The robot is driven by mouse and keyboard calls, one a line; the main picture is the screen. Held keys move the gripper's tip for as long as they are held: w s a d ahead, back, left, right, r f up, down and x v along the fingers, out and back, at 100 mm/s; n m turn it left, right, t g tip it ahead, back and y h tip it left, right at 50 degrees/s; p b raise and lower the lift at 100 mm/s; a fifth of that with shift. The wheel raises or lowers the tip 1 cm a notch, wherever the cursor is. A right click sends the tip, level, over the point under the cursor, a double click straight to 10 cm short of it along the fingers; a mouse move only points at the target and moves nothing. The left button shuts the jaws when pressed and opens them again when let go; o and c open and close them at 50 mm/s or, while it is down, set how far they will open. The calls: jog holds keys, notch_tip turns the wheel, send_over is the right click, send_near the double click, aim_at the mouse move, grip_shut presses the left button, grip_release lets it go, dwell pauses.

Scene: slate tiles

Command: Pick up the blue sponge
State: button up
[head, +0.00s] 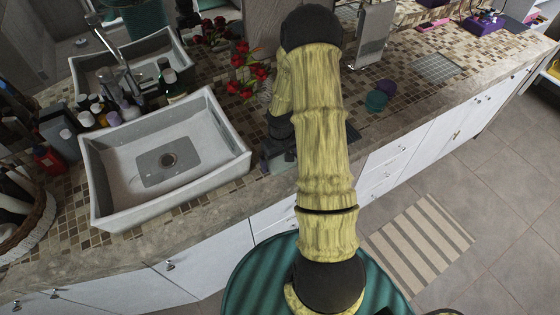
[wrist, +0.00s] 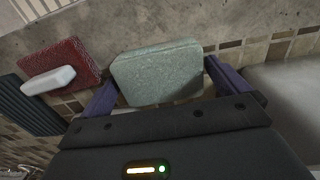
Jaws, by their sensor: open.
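A pale grey-green, rounded block that looks like the sponge (wrist: 157,72) lies near the counter edge in the wrist view. My gripper (wrist: 161,77) is open, with one purple finger at the block's left side and one at its right. The block is between the fingers or just beyond them; I cannot tell whether they touch it. In the head view my gripper (head: 279,143) points down at the counter right of the front sink, mostly hidden behind my arm. A small part of a pale green shape (head: 280,162) shows below it.
In the wrist view a dark red block (wrist: 70,60) with a white bar (wrist: 47,80) lies left, beside a dark ribbed piece (wrist: 32,106). In the head view the front sink (head: 210,155) is left of my gripper, red flowers (head: 240,62) behind, a teal bowl (head: 376,101) right.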

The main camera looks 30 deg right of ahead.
dwell(0.4)
jog(key=c, duration=0.9)
jog(key=shift+o, duration=0.2)
notch_tip(320, 180, up, 28)
jog(key=b, duration=0.2)
jog(key=shift+b, duration=0.4)
jog(key=o, duration=0.3)
jog(key=shift+c, duration=0.8)
jog(key=shift+w+a, duration=0.1)
